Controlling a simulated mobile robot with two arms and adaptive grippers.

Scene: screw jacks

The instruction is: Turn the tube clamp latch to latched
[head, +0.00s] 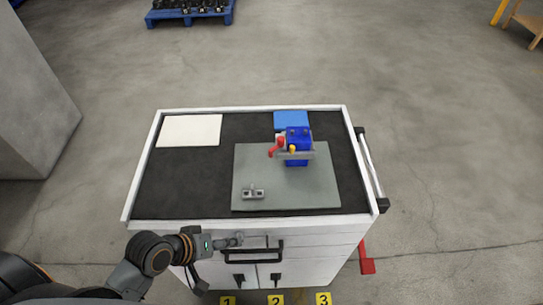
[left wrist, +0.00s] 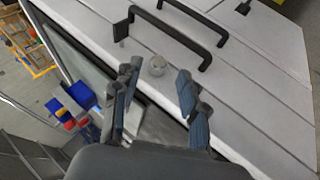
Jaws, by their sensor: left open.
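A blue clamp-like device (head: 297,140) with a red lever (head: 277,148) and a small yellow part stands on a grey plate (head: 310,195) on the cart top. A grey bar crosses its front. I cannot tell the lever's latch state. The device also shows small at the left of the left wrist view (left wrist: 79,96). A small metal block (head: 253,193) lies near the plate's front left. My left gripper (head: 238,240) is low at the cart's front face, apart from the device. Its two fingers (left wrist: 158,92) are spread and empty. My right gripper is not in view.
The cart (head: 210,225) has a raised white rim and black handles (head: 268,255) on its front, close to my left gripper. A round lock (left wrist: 157,66) shows between the fingers. A white sheet (head: 190,130) and a blue tray (head: 290,119) lie at the back.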

